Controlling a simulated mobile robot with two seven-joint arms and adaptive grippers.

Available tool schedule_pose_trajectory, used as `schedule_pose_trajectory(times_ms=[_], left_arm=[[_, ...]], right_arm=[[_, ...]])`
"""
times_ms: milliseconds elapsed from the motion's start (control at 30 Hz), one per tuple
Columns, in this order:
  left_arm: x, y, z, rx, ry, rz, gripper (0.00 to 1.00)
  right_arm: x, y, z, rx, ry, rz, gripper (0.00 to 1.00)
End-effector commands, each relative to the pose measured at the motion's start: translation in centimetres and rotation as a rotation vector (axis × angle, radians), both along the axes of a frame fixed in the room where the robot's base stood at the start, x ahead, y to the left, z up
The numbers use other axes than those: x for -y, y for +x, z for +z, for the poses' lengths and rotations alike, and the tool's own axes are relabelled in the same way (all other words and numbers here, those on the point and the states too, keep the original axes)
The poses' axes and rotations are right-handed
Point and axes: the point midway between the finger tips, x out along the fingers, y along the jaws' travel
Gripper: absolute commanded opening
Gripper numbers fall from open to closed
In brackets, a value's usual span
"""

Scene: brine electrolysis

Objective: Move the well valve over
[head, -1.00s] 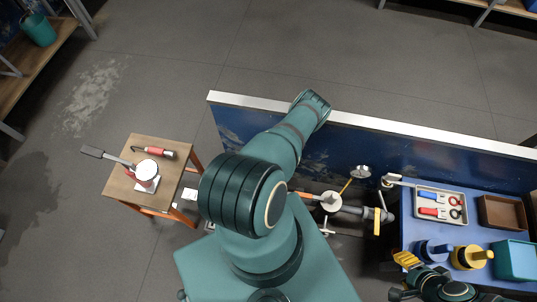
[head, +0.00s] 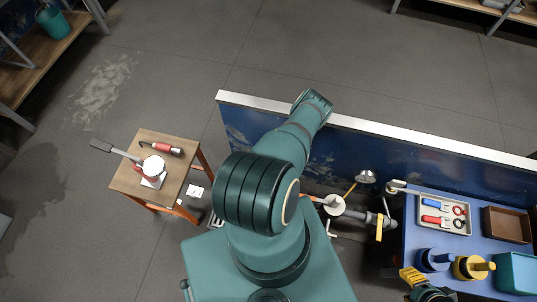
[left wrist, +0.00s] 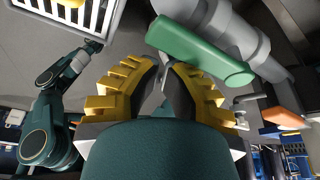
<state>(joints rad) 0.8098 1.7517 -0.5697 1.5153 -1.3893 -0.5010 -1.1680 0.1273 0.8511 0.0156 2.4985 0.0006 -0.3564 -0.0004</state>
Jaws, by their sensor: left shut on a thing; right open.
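A green valve lever (left wrist: 200,48) lies across a grey pipe (left wrist: 240,30) in the left wrist view, just beyond my left gripper. I take this to be the well valve. My left gripper (left wrist: 165,72), with yellow ribbed fingers, is closed at the lever's lower edge; the exact contact is partly hidden. In the head view my left arm covers this gripper and the green lever. My right gripper (head: 411,277), open, is at the bottom edge of the head view, near the blue table's left side and only partly shown.
Pipework with a white round part (head: 334,204) and a yellow handle (head: 380,228) stands left of the blue table (head: 420,240). That table holds a tool tray (head: 444,229), a brown tray (head: 507,225) and a teal bin (head: 517,272). A wooden stool (head: 178,186) stands left. A low wall (head: 400,153) runs behind.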

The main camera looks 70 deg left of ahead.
Motion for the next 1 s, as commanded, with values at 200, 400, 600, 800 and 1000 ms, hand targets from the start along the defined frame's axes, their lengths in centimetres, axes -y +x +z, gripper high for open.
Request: schedule_pose_trajectory(times_ms=[200,400,600,800,1000], left_arm=[[-1.0,0.4,0.0,0.003,0.020,0.003,0.00],[-1.0,1.1,0.0,0.004,0.022,0.005,0.00],[-0.7,2.0,0.0,0.006,0.019,0.003,0.00],[-0.6,2.4,0.5,0.012,0.015,0.000,0.00],[-1.3,2.4,3.0,0.010,0.012,-0.001,0.00]], right_arm=[[0.0,0.0,-0.1,0.000,0.000,0.000,0.47],[0.0,0.0,-0.4,0.000,0.000,0.000,0.47],[0.0,0.0,-0.8,0.000,0.000,0.000,0.47],[0.0,0.0,-0.8,0.000,0.000,0.000,0.47],[0.0,0.0,-0.7,0.000,0.000,0.000,0.47]])
